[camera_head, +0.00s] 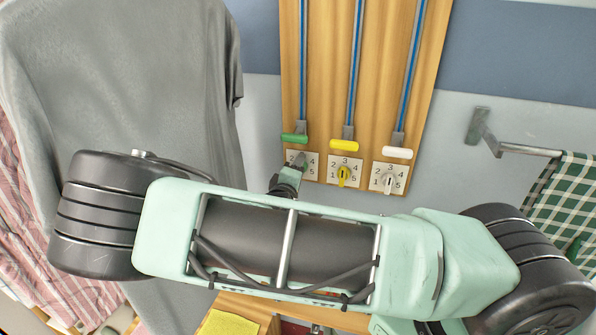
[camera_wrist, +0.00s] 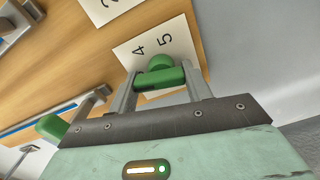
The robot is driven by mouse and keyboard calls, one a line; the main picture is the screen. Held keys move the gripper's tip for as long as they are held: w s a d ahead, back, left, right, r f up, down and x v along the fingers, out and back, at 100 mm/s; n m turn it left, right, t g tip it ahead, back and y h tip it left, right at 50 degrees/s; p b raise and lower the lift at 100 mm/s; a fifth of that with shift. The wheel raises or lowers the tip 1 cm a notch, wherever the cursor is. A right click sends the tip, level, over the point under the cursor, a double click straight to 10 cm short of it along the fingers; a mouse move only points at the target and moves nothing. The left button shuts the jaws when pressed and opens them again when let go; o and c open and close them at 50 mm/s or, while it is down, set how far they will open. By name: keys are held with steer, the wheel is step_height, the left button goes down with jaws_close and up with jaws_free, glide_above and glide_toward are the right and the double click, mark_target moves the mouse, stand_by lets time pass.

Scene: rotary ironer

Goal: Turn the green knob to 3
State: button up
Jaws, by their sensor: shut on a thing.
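The green knob (camera_wrist: 160,76) sits on a white number plate (camera_wrist: 170,38) in the wrist view. My gripper (camera_wrist: 160,70) is shut on the knob, one finger on each side of it. The numbers 4 and 5 show on the plate beyond the knob; the rest of the dial is hidden by the knob and my gripper. I cannot tell which number the knob points to. In the head view my gripper (camera_head: 297,164) reaches the left number plate (camera_head: 311,159), and the green knob is hidden behind it.
Green (camera_head: 294,139), yellow (camera_head: 343,145) and white (camera_head: 397,152) handles hang just above the plates. Grey cloth (camera_head: 130,80) hangs left; a metal bracket (camera_head: 480,125) juts out right.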

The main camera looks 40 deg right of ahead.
steer(key=shift+n, duration=1.1)
steer(key=o, duration=1)
steer(key=shift+a+f, duration=0.1)
steer(key=b+v, duration=0.3)
steer(key=v, duration=1.4)
steer(key=shift+s+a+b, duration=0.15)
steer(key=shift+b, duration=0.25)
